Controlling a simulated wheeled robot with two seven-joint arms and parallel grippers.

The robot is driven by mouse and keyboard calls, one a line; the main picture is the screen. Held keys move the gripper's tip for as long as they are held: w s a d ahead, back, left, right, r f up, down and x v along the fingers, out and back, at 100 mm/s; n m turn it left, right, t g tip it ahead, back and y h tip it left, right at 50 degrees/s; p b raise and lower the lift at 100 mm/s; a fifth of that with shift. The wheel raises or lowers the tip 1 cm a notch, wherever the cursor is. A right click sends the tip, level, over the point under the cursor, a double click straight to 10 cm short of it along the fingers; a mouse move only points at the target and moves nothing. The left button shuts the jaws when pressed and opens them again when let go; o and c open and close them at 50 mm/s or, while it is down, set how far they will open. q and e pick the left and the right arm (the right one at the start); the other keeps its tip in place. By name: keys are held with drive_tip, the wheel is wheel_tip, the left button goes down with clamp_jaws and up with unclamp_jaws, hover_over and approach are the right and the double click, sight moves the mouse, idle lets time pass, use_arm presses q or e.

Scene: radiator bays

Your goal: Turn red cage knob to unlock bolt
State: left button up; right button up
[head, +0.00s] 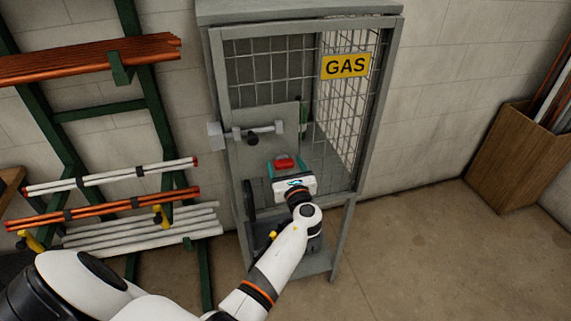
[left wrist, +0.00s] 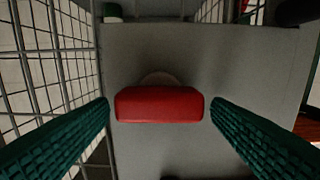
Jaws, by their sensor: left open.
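The red knob (head: 284,163) is on the grey plate of the gas cage door. In the left wrist view the red knob (left wrist: 159,105) is a wide bar lying level, with a pale round base behind it. My left gripper (head: 286,170) is at the knob. Its green fingers are open, one on each side of the bar in the left wrist view (left wrist: 160,112), with a small gap at each end. The grey bolt (head: 252,132) lies across the plate above the knob, with a dark handle hanging from it. My right gripper is not in view.
The wire mesh cage (head: 275,60) carries a yellow GAS sign (head: 345,66). A green rack (head: 100,110) with copper and white pipes stands at the left. A wooden bin (head: 520,155) stands at the right. The floor between cage and bin is clear.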

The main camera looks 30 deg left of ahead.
use_arm(q)
drive_tip(key=shift+w, duration=0.1)
drive_tip(key=c, duration=1)
